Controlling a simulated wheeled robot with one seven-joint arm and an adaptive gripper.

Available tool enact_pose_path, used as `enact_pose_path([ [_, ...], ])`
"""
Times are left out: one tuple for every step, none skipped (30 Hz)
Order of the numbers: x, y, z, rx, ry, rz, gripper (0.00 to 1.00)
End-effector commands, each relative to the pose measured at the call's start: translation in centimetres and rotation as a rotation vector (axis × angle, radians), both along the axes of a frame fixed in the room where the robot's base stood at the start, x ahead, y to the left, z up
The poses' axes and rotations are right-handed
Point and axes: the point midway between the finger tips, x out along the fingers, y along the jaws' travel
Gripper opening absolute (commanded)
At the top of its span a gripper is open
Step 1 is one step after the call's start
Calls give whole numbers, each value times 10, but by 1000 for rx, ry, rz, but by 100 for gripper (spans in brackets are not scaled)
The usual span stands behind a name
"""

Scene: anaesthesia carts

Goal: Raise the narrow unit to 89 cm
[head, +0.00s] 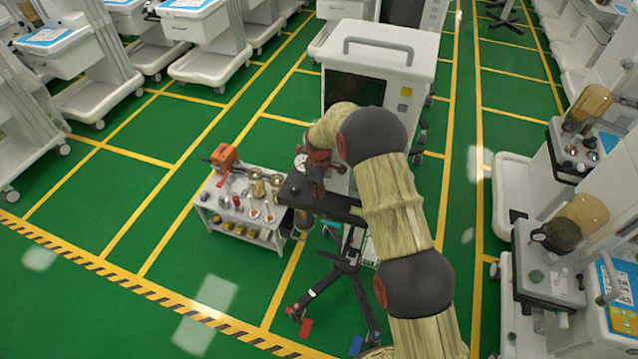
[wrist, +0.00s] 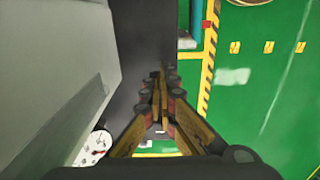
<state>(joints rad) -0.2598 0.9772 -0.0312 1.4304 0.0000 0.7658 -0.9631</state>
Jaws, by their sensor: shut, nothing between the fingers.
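A narrow unit with a black top (head: 335,206) stands on a thin column in the middle of the head view. Its dark legs (head: 325,283) spread on the floor, with red and blue pieces near their ends. My gripper (head: 312,190) is low over the black top, by its left part; I cannot tell whether it touches. In the wrist view my gripper (wrist: 160,90) has its fingers together and empty, pointing along a dark surface (wrist: 132,60). My arm hides the right part of the unit. A height scale cannot be read.
A white cabinet (head: 385,40) with a dark front stands right behind. A low grey trolley (head: 235,206) with tools stands close on the left. A round gauge (wrist: 92,146) shows at lower left in the wrist view. Carts line both sides; green floor (head: 130,240) is free at front left.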

Motion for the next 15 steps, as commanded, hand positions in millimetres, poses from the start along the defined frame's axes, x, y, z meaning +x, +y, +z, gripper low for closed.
enact_pose_path([
  [-1, 0, -8, 0, 2, 0, 0],
  [-1, 0, -12, -1, 1, 0, 0],
  [-1, 0, -17, -1, 1, 0, 0],
  [0, 0, -19, -1, 1, 0, 0],
  [0, 0, -22, 0, 0, 0, 0],
  [0, 0, -25, 0, 0, 0, 0],
  [0, 0, -27, 0, 0, 0, 0],
  [0, 0, -28, 0, 0, 0, 0],
  [0, 0, -30, 0, 0, 0, 0],
  [0, 0, -30, 1, -1, 0, 0],
  [0, 0, -31, 1, -1, 0, 0],
  [0, 0, -31, 1, -1, 0, 0],
  [0, 0, -31, 1, -1, 0, 0],
  [0, 0, -31, 1, -1, 0, 0],
  [0, 0, -31, 1, -1, 0, 0],
])
